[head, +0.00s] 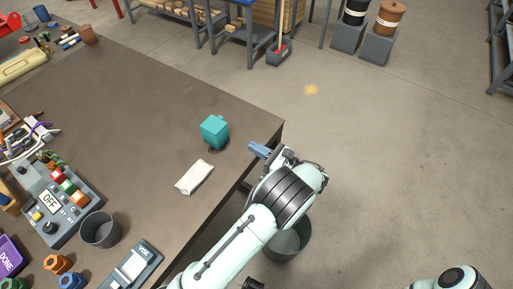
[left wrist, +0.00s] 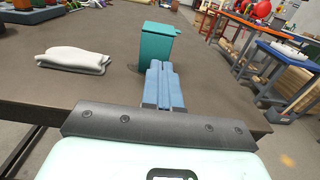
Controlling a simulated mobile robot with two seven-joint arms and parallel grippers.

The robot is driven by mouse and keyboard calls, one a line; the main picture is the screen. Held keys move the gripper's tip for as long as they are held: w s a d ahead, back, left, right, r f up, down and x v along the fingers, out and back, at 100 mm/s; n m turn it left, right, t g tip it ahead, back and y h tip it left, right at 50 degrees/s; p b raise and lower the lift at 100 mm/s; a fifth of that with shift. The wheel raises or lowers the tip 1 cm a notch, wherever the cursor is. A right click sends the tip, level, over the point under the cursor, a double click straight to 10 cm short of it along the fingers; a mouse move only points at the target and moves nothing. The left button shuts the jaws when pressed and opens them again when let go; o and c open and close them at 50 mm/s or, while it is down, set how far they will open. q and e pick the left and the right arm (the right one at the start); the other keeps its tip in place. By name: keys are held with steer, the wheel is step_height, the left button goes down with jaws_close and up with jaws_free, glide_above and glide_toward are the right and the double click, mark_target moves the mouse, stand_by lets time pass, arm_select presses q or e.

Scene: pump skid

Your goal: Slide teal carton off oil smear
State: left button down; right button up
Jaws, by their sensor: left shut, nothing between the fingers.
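The teal carton (head: 214,131) stands upright on the dark bench top near its right edge. It also shows in the left wrist view (left wrist: 156,48), just beyond my fingertips. A small dark patch, the oil smear (head: 217,150), shows at the carton's foot; the carton hides the rest of it. My left gripper (head: 255,149) is shut and empty, its blue fingers at the bench edge, right of and slightly nearer than the carton. In the left wrist view the closed fingers (left wrist: 162,84) point at the carton's lower part; contact cannot be told. My right gripper is out of view.
A folded white cloth (head: 194,177) lies nearer than the carton. A dark cup (head: 100,230), a control box (head: 62,205) and a meter (head: 132,266) stand at the left and front. A grey bin (head: 287,240) is on the floor below. The bench behind the carton is clear.

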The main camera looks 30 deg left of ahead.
mark_target(223, 130)
arm_select(q)
steer(key=a, duration=0.7)
steer(key=w+a, duration=0.1)
steer(key=a, duration=0.2)
steer(key=shift+a, duration=0.25)
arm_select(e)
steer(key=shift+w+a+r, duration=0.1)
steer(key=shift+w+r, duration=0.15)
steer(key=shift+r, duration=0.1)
arm_select(q)
steer(key=shift+p, duration=0.3)
steer(key=a, duration=0.9)
steer(key=w+a+p, duration=0.1)
steer(key=a, duration=0.3)
steer(key=shift+a, duration=0.2)
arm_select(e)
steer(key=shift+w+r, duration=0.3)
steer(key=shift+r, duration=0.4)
